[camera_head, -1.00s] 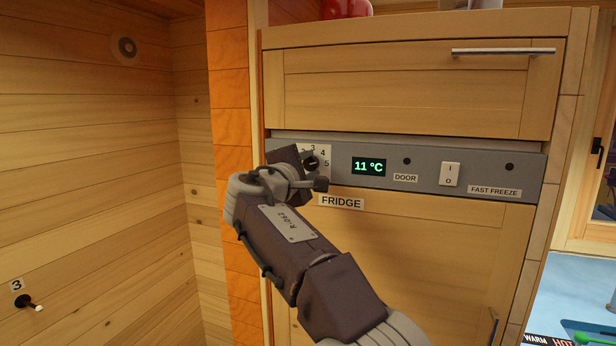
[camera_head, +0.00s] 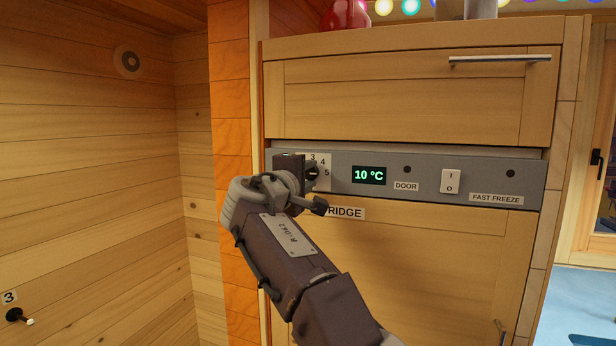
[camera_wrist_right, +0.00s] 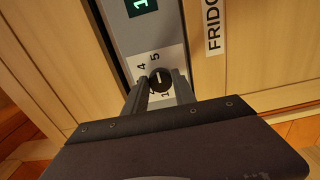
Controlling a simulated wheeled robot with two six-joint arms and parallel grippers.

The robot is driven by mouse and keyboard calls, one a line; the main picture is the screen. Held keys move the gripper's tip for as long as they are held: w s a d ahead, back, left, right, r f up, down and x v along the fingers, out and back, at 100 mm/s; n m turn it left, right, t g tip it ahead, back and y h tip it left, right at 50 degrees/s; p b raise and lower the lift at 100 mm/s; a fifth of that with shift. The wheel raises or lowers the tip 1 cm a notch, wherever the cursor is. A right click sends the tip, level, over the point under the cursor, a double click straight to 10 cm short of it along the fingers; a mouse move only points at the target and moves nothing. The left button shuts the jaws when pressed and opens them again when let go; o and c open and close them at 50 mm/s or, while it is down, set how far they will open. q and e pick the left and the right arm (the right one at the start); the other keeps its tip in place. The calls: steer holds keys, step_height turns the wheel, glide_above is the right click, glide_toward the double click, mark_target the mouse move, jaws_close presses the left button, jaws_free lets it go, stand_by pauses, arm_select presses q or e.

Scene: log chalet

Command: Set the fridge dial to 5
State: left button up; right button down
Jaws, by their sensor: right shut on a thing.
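The fridge dial (camera_head: 312,173) is a small dark round knob on a pale number plate at the left end of the grey control panel. The numbers 3, 4 and 5 show beside it; my right gripper hides the left part of the plate. My right gripper (camera_head: 303,172) is at the dial, shut on it. In the right wrist view the dial (camera_wrist_right: 160,78) sits between the two fingers (camera_wrist_right: 161,89), with 4 and 5 showing beyond it. A light mark shows on the knob, but I cannot tell which number it points at. My left gripper is not in view.
The display (camera_head: 369,175) reads 10 °C. Right of it are the DOOR label (camera_head: 406,186), a white rocker switch (camera_head: 451,181) and the FAST FREEZE label (camera_head: 496,198). A wooden drawer front (camera_head: 405,95) is above. The FRIDGE label (camera_head: 345,213) is partly covered by my arm.

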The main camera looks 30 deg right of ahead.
steer(key=c, duration=1)
jaws_free()
steer(key=b+v, duration=0.2)
steer(key=v, duration=0.7)
steer(key=shift+s, duration=0.1)
